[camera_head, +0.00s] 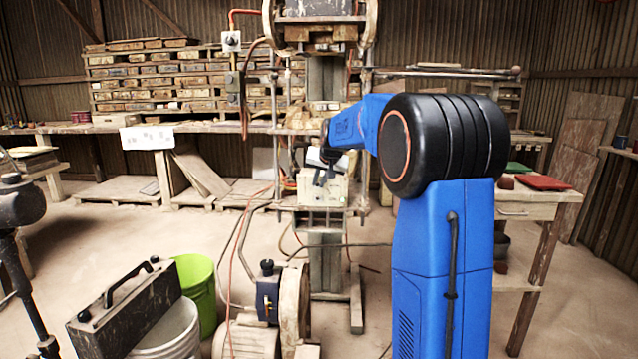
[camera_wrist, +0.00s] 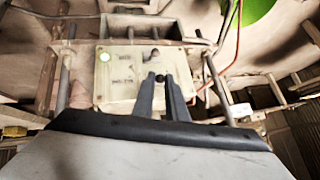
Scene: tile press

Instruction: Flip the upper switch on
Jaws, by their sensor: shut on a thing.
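A pale control box (camera_head: 337,190) is mounted on the press frame in the head view; its panel (camera_wrist: 112,92) faces me in the wrist view, which appears upside down. My gripper (camera_wrist: 160,80) is at the panel, with its two dark fingers closed on the small dark upper switch (camera_wrist: 160,77). Another dark switch (camera_wrist: 154,56) sits apart from the fingertips, higher in the wrist picture. In the head view my gripper (camera_head: 324,166) is in front of the box and hides part of it. The upper switch's on or off position cannot be made out.
Metal posts (camera_wrist: 63,85) of the press frame stand beside the box. An orange cable (camera_wrist: 235,50) runs close by. A green bucket (camera_head: 197,291) and a motor (camera_head: 268,292) stand on the floor.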

